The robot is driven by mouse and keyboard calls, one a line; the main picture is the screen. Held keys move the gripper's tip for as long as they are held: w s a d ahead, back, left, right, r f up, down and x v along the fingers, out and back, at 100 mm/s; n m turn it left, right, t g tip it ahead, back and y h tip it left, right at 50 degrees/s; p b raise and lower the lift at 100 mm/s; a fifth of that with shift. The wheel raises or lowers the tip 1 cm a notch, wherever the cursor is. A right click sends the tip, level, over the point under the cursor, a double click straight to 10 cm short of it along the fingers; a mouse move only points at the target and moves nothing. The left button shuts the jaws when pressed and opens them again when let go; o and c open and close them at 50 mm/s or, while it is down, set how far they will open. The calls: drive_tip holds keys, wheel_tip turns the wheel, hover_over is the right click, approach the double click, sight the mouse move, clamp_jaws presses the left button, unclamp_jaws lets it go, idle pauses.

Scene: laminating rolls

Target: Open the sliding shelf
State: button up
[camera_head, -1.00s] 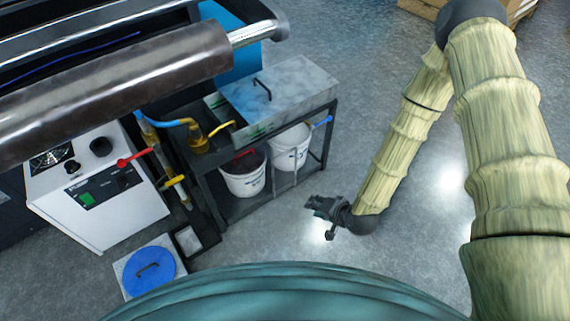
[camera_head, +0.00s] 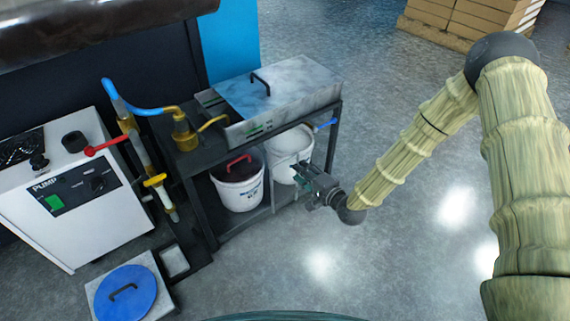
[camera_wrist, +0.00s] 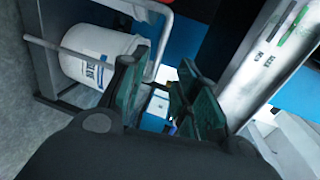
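The sliding shelf (camera_head: 237,228) looks to be the low shelf of the dark metal stand, with two white buckets on it. A thin grey upright bar (camera_head: 271,190) stands at its front between the buckets. My gripper (camera_head: 308,180) is in front of the stand's right half, close to the right bucket (camera_head: 288,160). In the wrist view my gripper (camera_wrist: 160,98) has its two green-padded fingers apart with nothing seen held between them. A white bucket (camera_wrist: 92,55) and a grey rod (camera_wrist: 65,52) show to the left of the fingers. I cannot tell whether the fingers touch the stand.
A metal box with a black handle (camera_head: 275,95) sits on the stand's top. The left bucket (camera_head: 240,188) has a red handle. A white pump unit (camera_head: 85,200) and a blue lid (camera_head: 125,292) are left. Stacked boxes (camera_head: 465,20) stand far right. Floor at right is clear.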

sight(285, 159)
drive_tip(key=shift+b+x, duration=1.8)
drive_tip(key=shift+x, duration=3.4)
drive_tip(key=shift+c, duration=0.4)
clamp_jaws()
